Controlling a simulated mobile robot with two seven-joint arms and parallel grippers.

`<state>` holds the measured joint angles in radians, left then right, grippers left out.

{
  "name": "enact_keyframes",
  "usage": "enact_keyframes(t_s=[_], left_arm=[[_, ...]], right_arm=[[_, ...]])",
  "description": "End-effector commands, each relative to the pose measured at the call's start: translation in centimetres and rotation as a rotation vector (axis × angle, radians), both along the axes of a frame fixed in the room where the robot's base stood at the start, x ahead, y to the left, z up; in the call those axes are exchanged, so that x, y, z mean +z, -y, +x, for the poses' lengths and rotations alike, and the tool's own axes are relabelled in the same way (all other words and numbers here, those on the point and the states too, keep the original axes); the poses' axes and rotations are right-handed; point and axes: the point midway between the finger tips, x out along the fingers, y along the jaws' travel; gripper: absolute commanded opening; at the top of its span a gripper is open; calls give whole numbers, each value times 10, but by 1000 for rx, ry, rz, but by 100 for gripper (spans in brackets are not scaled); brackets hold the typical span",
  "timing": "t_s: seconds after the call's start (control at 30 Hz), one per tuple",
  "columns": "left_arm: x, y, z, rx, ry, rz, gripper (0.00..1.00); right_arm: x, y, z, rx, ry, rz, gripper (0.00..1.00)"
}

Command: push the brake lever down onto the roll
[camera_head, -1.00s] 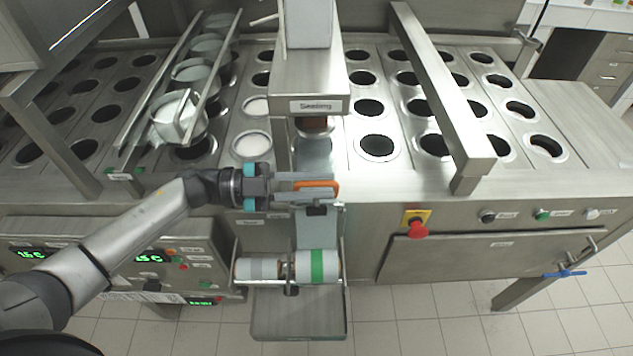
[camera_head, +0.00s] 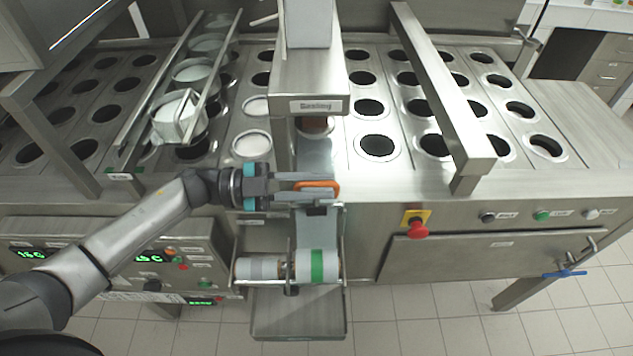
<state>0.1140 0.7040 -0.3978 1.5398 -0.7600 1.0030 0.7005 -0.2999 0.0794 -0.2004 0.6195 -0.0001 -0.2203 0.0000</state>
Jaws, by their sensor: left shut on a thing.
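My left gripper (camera_head: 328,188) reaches in from the left, level, in front of the sealing head. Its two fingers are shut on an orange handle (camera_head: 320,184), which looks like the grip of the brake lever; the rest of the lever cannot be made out. The roll (camera_head: 318,266), white with a green band, lies below the gripper in its holder. The handle is above the roll, apart from it in the picture. A strip of film (camera_head: 307,228) runs up from the roll behind the fingers. My right gripper is not in view.
A grey roll section (camera_head: 262,268) sits left of the banded roll. A metal tray (camera_head: 298,314) hangs below. The sealing head (camera_head: 311,88) stands above. A red emergency button (camera_head: 417,229) is to the right, and control panels with green displays (camera_head: 150,256) are at the left.

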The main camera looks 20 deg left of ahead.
Motion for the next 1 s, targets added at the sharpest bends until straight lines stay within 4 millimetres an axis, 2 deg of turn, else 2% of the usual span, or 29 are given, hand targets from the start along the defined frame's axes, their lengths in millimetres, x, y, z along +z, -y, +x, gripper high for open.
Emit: enact_keyframes(t_s=[0.67, 1.0], left_arm=[[1, 0, 0, 5, 24, 6, 0], [-2, 2, -11, 5, 108, 30, 0]], right_arm=[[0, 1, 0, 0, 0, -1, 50], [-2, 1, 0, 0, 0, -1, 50]])
